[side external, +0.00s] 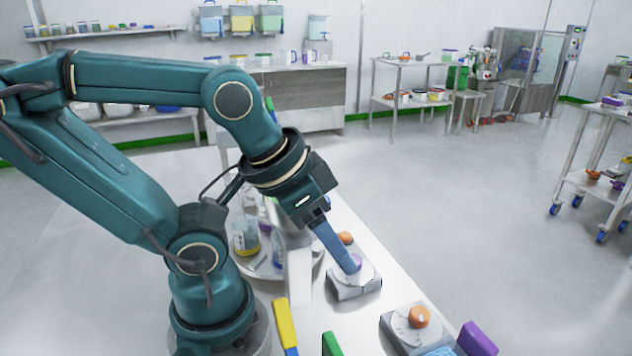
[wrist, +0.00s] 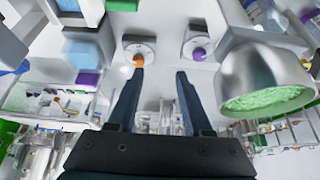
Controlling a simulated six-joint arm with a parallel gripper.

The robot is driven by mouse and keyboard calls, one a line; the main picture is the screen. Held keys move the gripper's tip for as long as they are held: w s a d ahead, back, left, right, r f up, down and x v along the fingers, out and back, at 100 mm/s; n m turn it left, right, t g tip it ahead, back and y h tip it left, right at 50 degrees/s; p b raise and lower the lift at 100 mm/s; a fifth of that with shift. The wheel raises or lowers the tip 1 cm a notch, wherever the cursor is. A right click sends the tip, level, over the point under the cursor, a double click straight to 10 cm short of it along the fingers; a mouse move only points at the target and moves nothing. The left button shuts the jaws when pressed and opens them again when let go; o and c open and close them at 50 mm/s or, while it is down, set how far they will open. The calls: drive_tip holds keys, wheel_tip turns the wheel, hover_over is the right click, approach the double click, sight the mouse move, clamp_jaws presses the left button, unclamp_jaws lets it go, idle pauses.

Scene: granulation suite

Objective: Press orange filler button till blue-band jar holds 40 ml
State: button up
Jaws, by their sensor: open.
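My gripper (side external: 350,267) reaches down over the bench beside a purple button (side external: 356,260) on a grey base with a white disc. Another orange button (side external: 418,317) sits on a separate grey base nearer the camera. In the wrist view the gripper (wrist: 160,71) is open and empty. Its left fingertip is right at an orange button (wrist: 139,60); I cannot tell if they touch. The purple button (wrist: 199,53) is to the right. A clear jar (side external: 245,236) with yellow contents stands behind my arm. I cannot make out a blue band or level.
A metal vessel of green granules (wrist: 265,90) fills the right of the wrist view. Yellow (side external: 285,322), green (side external: 331,344) and purple (side external: 477,339) items stand at the bench's near edge. The floor right of the bench is clear up to a wheeled cart (side external: 585,190).

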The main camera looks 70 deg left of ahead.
clamp_jaws()
idle(1.8)
